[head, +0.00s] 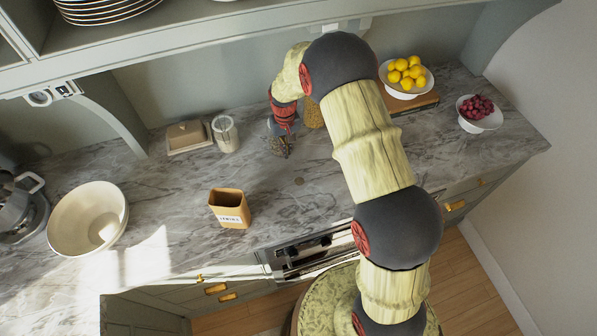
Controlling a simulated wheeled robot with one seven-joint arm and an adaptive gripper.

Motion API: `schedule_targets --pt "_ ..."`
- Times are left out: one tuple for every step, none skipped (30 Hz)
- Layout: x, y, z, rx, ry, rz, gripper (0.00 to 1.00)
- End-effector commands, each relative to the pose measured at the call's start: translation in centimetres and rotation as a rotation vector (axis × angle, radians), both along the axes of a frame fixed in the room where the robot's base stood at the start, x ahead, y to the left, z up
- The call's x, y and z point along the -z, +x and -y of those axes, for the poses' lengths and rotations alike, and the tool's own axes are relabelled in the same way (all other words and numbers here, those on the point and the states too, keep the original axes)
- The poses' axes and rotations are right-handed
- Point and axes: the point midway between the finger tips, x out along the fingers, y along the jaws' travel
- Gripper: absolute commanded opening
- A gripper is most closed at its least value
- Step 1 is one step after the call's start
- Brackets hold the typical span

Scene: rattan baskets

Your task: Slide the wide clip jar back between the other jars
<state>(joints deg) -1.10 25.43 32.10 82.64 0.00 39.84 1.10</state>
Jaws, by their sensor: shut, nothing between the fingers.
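A clear jar with pale contents (226,135) stands upright near the back wall, to the left of my gripper. A jar with golden contents (314,113) stands close to the right of my gripper, partly hidden by my arm. My gripper (280,152) points down at the counter between these two jars, shut and empty. Something greyish shows just behind the gripper; I cannot tell whether it is another jar. I cannot tell from this view which jar is the wide clip jar, or whether the gripper touches one.
A butter dish (188,137) sits left of the pale jar. A tan canister (230,208) stands nearer the front edge. A large cream bowl (88,218) is at left; bowls of lemons (404,90) and red fruit (479,125) are at right. The middle marble counter (310,205) is mostly clear.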

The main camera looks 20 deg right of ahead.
Motion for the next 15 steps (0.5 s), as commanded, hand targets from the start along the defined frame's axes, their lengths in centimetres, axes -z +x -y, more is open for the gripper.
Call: schedule_targets --pt "0.0 0.3 0.0 0.0 0.0 0.001 0.0" --pt "0.0 0.4 0.0 0.0 0.0 0.001 0.0" --pt "0.0 0.6 0.0 0.0 0.0 0.002 0.0" --pt "0.0 0.8 -0.1 0.0 0.0 0.002 0.0" --pt "0.0 0.9 -0.1 0.0 0.0 0.003 0.0" --pt "0.0 1.1 -0.1 0.0 0.0 0.003 0.0" --pt "0.0 1.3 -0.1 0.0 0.0 0.003 0.0" --pt "0.0 1.4 -0.1 0.0 0.0 0.003 0.0" --pt "0.0 1.5 -0.1 0.0 0.0 0.002 0.0" --pt "0.0 1.7 -0.1 0.0 0.0 0.002 0.0" --pt "0.0 1.8 -0.1 0.0 0.0 0.002 0.0" --pt "0.0 2.0 -0.1 0.0 0.0 0.002 0.0" --pt "0.0 2.1 -0.1 0.0 0.0 0.002 0.0" --pt "0.0 2.3 -0.1 0.0 0.0 0.002 0.0" --pt "0.0 2.4 -0.1 0.0 0.0 0.002 0.0"
